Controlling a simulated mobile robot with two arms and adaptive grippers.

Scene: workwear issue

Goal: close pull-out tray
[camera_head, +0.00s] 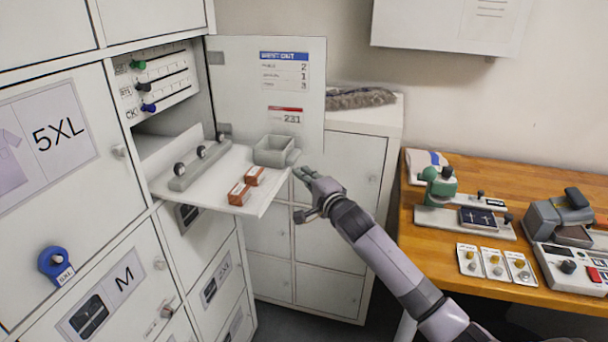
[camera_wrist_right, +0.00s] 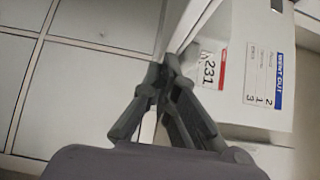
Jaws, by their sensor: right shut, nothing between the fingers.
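The white pull-out tray (camera_head: 224,196) sticks out of an open locker compartment in the head view. On it are a grey rail with several dark knobs (camera_head: 200,164), a grey open box (camera_head: 274,150) and two orange-brown small boxes (camera_head: 239,194). My right gripper (camera_head: 302,174) is shut and empty at the tray's front right corner. In the head view I cannot tell whether it touches the edge. In the right wrist view, the fingers (camera_wrist_right: 164,95) are close together, near a white edge. My left gripper is not in view.
The compartment door (camera_head: 268,85) stands open behind the tray. A lower white cabinet (camera_head: 345,160) stands behind my right gripper. A wooden table (camera_head: 425,215) with several devices is at the right.

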